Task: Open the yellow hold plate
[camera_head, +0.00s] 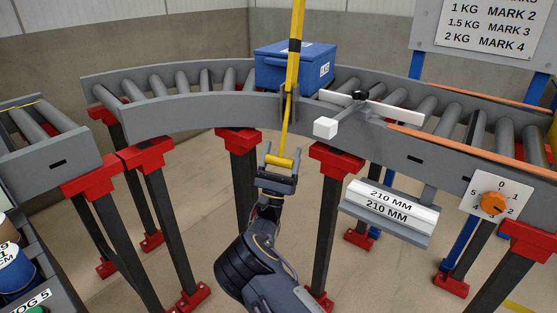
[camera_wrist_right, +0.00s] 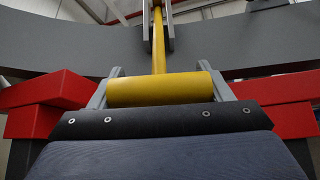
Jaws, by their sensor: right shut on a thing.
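The yellow hold plate (camera_head: 292,72) is a tall, narrow yellow bar with a black band. It stands upright in a grey guide (camera_head: 288,104) on the near rail of the conveyor, in front of a blue box (camera_head: 318,70). Its lower end is a yellow crossbar handle (camera_head: 281,161), which also shows large in the right wrist view (camera_wrist_right: 158,89). My right gripper (camera_head: 279,166) is below the rail, shut on this handle, with a finger at each side of it. The bar's top is cut off by the picture edge. My left gripper is not in view.
The curved roller conveyor (camera_head: 200,112) runs across on red-topped legs. A white-ended bar (camera_head: 326,127) juts from the rail at right, above a 210 MM block (camera_head: 392,203). An orange dial (camera_head: 492,203) is at far right. Floor shows between the legs.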

